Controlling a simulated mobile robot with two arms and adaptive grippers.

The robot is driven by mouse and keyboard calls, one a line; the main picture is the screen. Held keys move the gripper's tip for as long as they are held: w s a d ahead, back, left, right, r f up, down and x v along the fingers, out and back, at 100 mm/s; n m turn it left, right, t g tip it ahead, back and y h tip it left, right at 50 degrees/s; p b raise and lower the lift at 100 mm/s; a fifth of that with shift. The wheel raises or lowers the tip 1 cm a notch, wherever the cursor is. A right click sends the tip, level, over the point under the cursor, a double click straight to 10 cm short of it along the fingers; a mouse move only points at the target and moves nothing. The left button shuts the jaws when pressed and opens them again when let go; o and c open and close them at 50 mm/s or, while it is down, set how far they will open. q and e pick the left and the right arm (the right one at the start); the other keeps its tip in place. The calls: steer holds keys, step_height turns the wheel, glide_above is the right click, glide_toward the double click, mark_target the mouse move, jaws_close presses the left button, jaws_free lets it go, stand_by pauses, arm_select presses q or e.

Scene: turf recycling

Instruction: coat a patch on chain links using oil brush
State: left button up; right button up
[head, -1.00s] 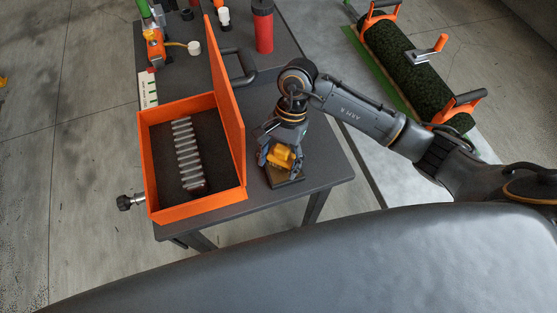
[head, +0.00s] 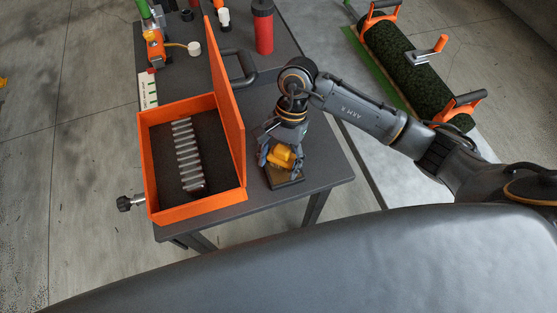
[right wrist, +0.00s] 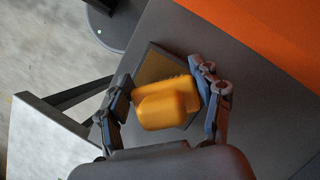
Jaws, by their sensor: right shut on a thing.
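My right gripper (head: 277,156) is shut on a yellow-orange block-like handle, which I take to be the oil brush (head: 284,158). In the right wrist view the brush (right wrist: 166,104) sits between the two fingers (right wrist: 167,102). It is at a dark, shallow tray or pad (head: 288,184) near the table's front right corner. The brush's underside is hidden, so I cannot tell whether it touches the tray. The chain links (head: 187,155) look like a grey ribbed metal strip lying lengthwise in the open orange case (head: 200,209), left of my gripper. My left gripper is not in view.
The case's raised orange lid (head: 228,100) stands between the chain and my right gripper. A dark handle (head: 241,66) is behind it. A red bottle (head: 263,28) stands farther back on the grey table (head: 325,169). A turf roll (head: 410,68) lies right of the table.

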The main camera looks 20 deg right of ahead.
mark_target(279, 161)
steer(key=shift+w+r+p, duration=0.1)
steer(key=shift+r+p, duration=0.85)
steer(key=shift+r, duration=2.25)
